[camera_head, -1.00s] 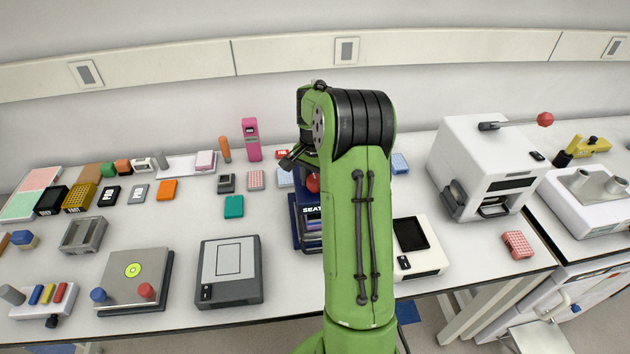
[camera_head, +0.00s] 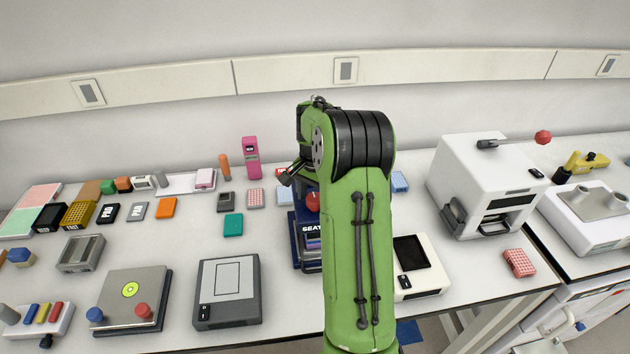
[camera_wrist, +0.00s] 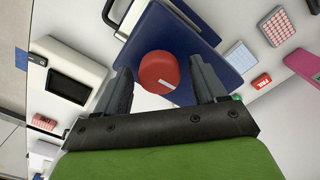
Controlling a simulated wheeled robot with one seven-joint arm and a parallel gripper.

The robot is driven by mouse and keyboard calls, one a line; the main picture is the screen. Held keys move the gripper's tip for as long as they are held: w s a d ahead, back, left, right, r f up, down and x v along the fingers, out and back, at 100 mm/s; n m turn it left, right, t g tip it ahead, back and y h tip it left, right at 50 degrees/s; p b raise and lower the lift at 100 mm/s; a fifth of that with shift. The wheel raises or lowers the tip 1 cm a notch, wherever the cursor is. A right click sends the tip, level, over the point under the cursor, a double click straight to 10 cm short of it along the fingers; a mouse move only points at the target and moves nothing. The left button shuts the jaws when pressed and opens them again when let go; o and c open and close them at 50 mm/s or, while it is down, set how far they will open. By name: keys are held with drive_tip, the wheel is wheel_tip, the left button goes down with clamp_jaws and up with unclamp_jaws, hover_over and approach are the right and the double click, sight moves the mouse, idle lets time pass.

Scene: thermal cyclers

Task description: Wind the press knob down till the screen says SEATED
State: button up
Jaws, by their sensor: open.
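The dark blue press (camera_head: 297,235) stands on the bench, mostly hidden behind my green arm in the head view. Its front label shows the letters "SEAT", and the rest is covered. The red press knob (camera_head: 313,201) sits on top of it. In the wrist view the round red knob (camera_wrist: 158,72) with a white mark lies over the blue press top (camera_wrist: 200,38). My gripper (camera_wrist: 160,82) is open, with one black finger on each side of the knob and visible gaps between them. I cannot tell how deep the fingers reach beside it.
A white device with a black screen (camera_head: 413,252) stands just right of the press. A grey flat device (camera_head: 228,290) lies to the left. A large white machine (camera_head: 488,180) is further right.

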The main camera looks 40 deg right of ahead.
sight(313, 198)
wheel_tip(313, 198, up, 15)
drive_tip(key=p, duration=0.2)
drive_tip(key=shift+f, duration=0.1)
drive_tip(key=s+a+r+n+t+h+b, duration=0.1)
drive_tip(key=s+a+r+n, duration=0.25)
drive_tip(key=a, duration=0.45)
drive_tip(key=s+a+r+n+t, duration=0.2)
drive_tip(key=s+a+n, duration=0.2)
drive_tip(key=a, duration=0.5)
drive_tip(key=s+a+f+n+t, duration=0.1)
drive_tip(key=s+a+f+n, duration=0.2)
drive_tip(key=s, duration=0.3)
drive_tip(key=s+a+f+n+t+y+b, duration=0.1)
drive_tip(key=s+a+f+n, duration=0.2)
drive_tip(key=s+a+n, duration=0.2)
drive_tip(key=shift+s+a+f+t, duration=0.25)
drive_tip(key=shift+s+a+t, duration=0.05)
drive_tip(key=shift+s+a, duration=0.4)
